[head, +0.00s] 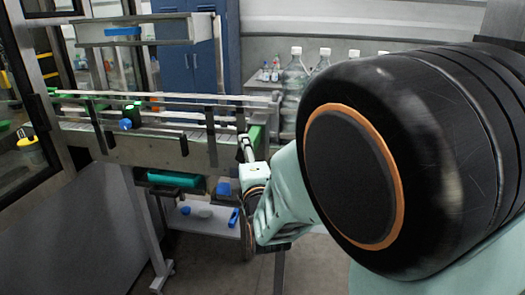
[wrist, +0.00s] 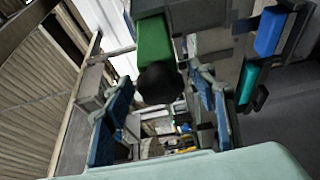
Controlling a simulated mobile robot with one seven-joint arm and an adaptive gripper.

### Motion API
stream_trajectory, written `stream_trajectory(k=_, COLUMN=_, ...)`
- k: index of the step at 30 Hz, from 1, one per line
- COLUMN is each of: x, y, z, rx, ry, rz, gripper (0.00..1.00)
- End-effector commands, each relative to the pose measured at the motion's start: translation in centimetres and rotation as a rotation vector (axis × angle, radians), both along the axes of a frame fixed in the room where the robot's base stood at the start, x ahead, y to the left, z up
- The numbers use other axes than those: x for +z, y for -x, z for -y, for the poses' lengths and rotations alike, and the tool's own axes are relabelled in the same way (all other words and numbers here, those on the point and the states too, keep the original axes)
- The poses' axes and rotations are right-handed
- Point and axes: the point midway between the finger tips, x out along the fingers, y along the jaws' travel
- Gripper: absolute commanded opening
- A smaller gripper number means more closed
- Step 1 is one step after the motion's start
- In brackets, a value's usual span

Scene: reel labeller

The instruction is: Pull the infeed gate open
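The infeed gate appears to be the green panel (head: 255,132) at the right end of the conveyor. In the wrist view the green piece (wrist: 153,42) carries a round black knob (wrist: 160,84). My gripper (head: 246,150) is at the conveyor's end, close to the green panel, and my arm hides part of that area. In the wrist view my gripper (wrist: 162,82) has its two blue-grey fingers wide apart, one on each side of the knob. Gaps show between the knob and both fingers. Whether the knob lies at fingertip depth is hard to tell.
The conveyor (head: 180,148) runs left from the gate, with rails and small green-capped items (head: 134,108). A lower shelf (head: 205,222) holds blue items. Large clear bottles (head: 295,75) stand behind. My arm's large black joint covers the right side of the head view.

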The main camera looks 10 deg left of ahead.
Motion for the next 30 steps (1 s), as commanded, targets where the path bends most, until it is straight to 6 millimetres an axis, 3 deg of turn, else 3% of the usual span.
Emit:
stream_trajectory(k=7, x=0.0, y=0.8, z=0.3, rx=0.000, ry=-0.001, rz=0.000, gripper=0.52)
stream_trajectory(k=21, x=0.0, y=6.6, z=2.7, rx=0.001, ry=-0.001, rz=0.001, gripper=0.52)
stream_trajectory(k=30, x=0.0, y=6.9, z=2.9, rx=0.000, ry=0.000, rz=0.000, gripper=0.52)
